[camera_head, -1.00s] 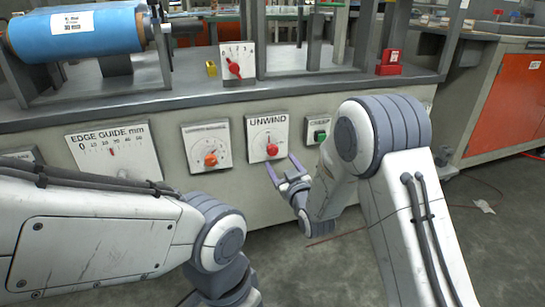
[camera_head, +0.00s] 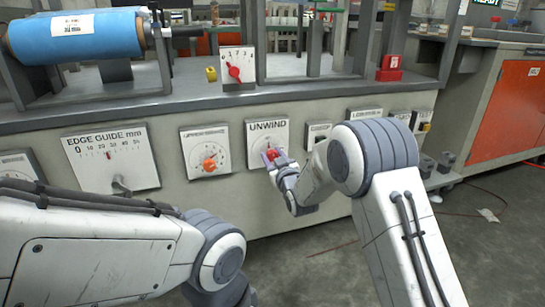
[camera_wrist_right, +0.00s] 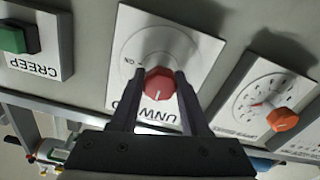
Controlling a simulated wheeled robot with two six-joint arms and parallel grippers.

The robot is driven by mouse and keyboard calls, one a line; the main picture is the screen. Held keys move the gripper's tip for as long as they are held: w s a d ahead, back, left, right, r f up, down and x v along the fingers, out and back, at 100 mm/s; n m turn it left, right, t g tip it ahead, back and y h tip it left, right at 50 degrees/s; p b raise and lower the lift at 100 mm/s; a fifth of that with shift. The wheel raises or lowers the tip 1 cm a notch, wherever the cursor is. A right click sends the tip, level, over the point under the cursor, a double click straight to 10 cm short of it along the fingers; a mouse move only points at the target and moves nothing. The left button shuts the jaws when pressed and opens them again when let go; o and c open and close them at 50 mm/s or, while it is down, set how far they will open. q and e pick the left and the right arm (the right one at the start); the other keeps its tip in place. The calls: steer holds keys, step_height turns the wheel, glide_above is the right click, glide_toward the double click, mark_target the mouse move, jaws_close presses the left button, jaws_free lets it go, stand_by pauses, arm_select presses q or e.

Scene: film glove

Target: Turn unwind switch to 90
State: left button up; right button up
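The unwind switch (camera_head: 270,156) is a red knob on a white plate (camera_head: 267,130) labelled UNWIND, on the machine's front panel. In the right wrist view the knob (camera_wrist_right: 159,84) appears upside down, with a white pointer line toward the UNWIND lettering and an ON mark at left. My right gripper (camera_head: 278,160) is at the knob. In the right wrist view its fingers (camera_wrist_right: 160,78) lie one on each side of the knob and look open; whether they touch it is unclear. My left arm crosses the lower left of the head view, its gripper out of frame.
An orange knob (camera_head: 209,164) is on the plate left of the switch, with the edge guide plate (camera_head: 108,150) farther left. A green CREEP button (camera_wrist_right: 14,38) is on the other side. The tabletop edge (camera_head: 230,105) overhangs above. Open floor is at right.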

jaws_close()
steer(key=m+p, duration=0.1)
steer(key=m, duration=0.2)
steer(key=shift+m+p, duration=0.35)
steer(key=shift+m, duration=0.05)
steer(key=m+p, duration=0.1)
steer(key=m, duration=0.2)
steer(key=shift+m, duration=0.3)
steer(key=m+p, duration=0.2)
steer(key=m, duration=0.3)
steer(key=shift+f+m+p, duration=0.1)
steer(key=shift+m+p, duration=0.7)
steer(key=shift+m, duration=2)
